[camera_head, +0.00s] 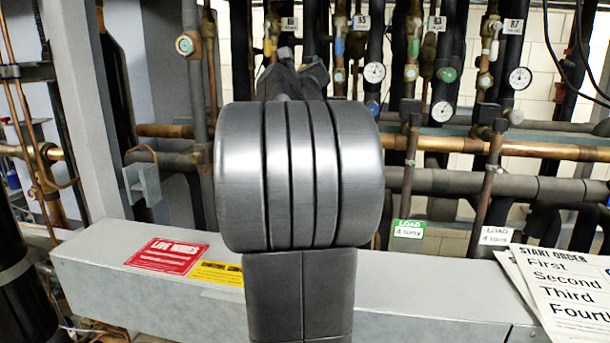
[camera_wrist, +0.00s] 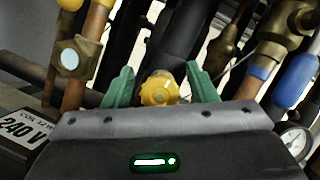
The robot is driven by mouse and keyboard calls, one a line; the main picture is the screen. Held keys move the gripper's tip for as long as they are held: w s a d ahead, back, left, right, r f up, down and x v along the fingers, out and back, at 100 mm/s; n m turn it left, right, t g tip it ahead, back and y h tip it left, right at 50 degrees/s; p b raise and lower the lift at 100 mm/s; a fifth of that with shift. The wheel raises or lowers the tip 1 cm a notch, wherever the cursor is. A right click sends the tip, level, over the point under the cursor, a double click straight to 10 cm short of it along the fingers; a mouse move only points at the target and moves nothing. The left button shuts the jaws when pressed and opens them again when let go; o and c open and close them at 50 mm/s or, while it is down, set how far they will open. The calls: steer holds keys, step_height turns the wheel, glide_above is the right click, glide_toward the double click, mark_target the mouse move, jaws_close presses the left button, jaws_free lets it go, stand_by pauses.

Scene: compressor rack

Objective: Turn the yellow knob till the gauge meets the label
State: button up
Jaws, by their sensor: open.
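The yellow knob (camera_wrist: 159,89) shows in the wrist view, between the two green fingers of my gripper (camera_wrist: 161,82). The gripper is open, with a finger on each side of the knob and a gap visible on both sides. In the head view my gripper (camera_head: 292,75) is at the pipe rack, mostly hidden behind my own arm. A gauge (camera_wrist: 295,140) is partly cut off at the wrist view's right edge. Its needle is unreadable.
More round gauges (camera_head: 374,72) hang to the right in the head view. A green load label (camera_head: 409,229) and a white load label (camera_head: 496,235) read 4 tons. Blue-handled valves (camera_wrist: 295,80) and copper pipes crowd the gripper. A grey metal duct (camera_head: 430,325) crosses the front.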

steer(key=b+v, duration=0.4)
steer(key=v, duration=0.9)
steer(key=shift+m, duration=0.3)
steer(key=p+x, duration=0.4)
steer(key=x, duration=0.9)
steer(key=shift+w+r+p, duration=0.15)
steer(key=shift+p, duration=0.25)
steer(key=shift+m+h+p, duration=0.3)
steer(key=shift+m+h, duration=0.1)
steer(key=shift+m, duration=0.3)
steer(key=m+p, duration=0.1)
steer(key=m+h, duration=0.1)
steer(key=shift+s+r+m+h+p, duration=0.2)
steer(key=shift+m+h+p, duration=0.1)
steer(key=shift+m+p, duration=0.1)
steer(key=m+h+p, duration=0.2)
steer(key=m+p, duration=0.1)
steer(key=m, duration=0.1)
steer(key=shift+d, duration=0.15)
steer(key=b+v, duration=0.5)
steer(key=v, duration=0.8)
steer(key=shift+f+b, duration=0.35)
